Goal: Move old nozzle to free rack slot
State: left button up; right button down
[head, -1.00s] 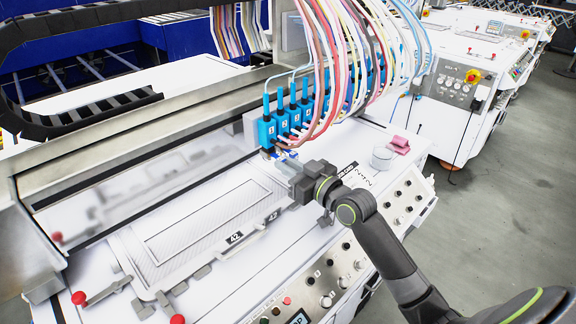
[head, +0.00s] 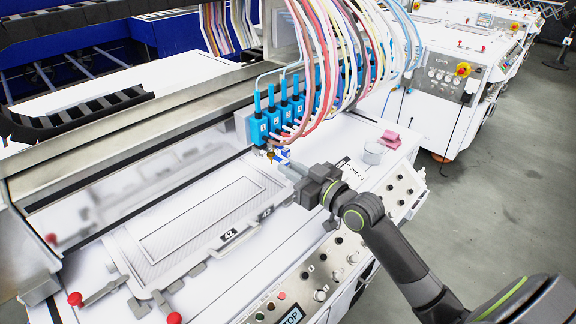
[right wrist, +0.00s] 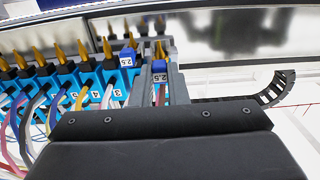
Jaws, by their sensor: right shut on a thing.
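My right gripper (head: 280,160) is at the lower ends of the blue numbered valves (head: 258,128) in the head view. In the right wrist view its fingers (right wrist: 161,75) are shut on a nozzle with a blue block marked 2.5 (right wrist: 159,67) and a gold tip. The head view also shows blue just past the fingers. A second blue block marked 2.5 (right wrist: 127,57) is left of the fingers, by the valves. I cannot tell whether the held nozzle still touches a valve. No rack slot can be made out. My left gripper is not in view.
Colored hoses (head: 330,60) hang above the valves. Below them is the white machine top with a framed screen plate (head: 195,225). A white cup (head: 373,153) and a pink block (head: 390,139) stand to the right. Knobs (head: 320,295) line the front edge.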

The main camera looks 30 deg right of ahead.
jog(key=shift+p+v, duration=0.3)
jog(key=shift+v, duration=1.15)
jog(key=shift+s, duration=0.1)
